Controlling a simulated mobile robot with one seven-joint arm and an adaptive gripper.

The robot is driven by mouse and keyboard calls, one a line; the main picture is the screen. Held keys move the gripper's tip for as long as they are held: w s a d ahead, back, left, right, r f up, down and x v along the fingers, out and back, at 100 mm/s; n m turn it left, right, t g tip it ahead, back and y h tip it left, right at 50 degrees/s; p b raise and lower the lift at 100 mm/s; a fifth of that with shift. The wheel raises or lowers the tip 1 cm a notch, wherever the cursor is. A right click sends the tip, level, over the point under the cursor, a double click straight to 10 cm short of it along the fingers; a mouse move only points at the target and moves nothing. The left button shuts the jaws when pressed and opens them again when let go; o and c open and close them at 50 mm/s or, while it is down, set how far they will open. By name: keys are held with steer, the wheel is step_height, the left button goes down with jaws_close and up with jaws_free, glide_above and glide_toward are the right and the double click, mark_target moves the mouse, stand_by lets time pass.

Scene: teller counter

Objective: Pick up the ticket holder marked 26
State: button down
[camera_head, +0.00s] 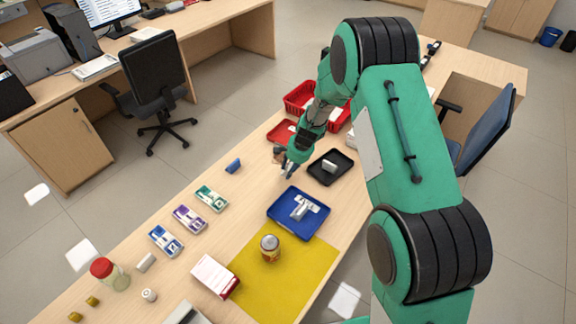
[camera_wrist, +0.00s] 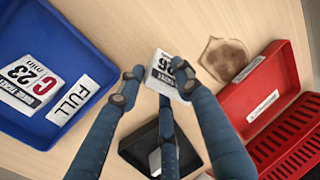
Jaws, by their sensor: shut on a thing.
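My gripper (camera_head: 287,171) is over the wooden counter, between the blue tray and the red containers. In the wrist view my gripper (camera_wrist: 157,72) has its fingers closed around a small white ticket holder (camera_wrist: 168,72) with black print, whose number looks like 26, tilted and partly covered. In the head view it is too small to make out at the fingertips.
The blue tray (camera_head: 284,224) stands nearer than my gripper, by a yellow mat (camera_head: 285,280) with a jar (camera_head: 270,248). A black tray (camera_head: 318,178) holding a white piece (camera_head: 329,166) is to the right. Red tray (camera_head: 280,133) and basket (camera_head: 297,101) stand behind.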

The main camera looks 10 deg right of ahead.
steer(key=s, duration=0.4)
steer(key=s+d+r, duration=0.1)
steer(key=s, duration=0.7)
steer(key=shift+s+d+r, duration=0.15)
steer(key=shift+s, duration=0.1)
steer(key=shift+w, duration=0.15)
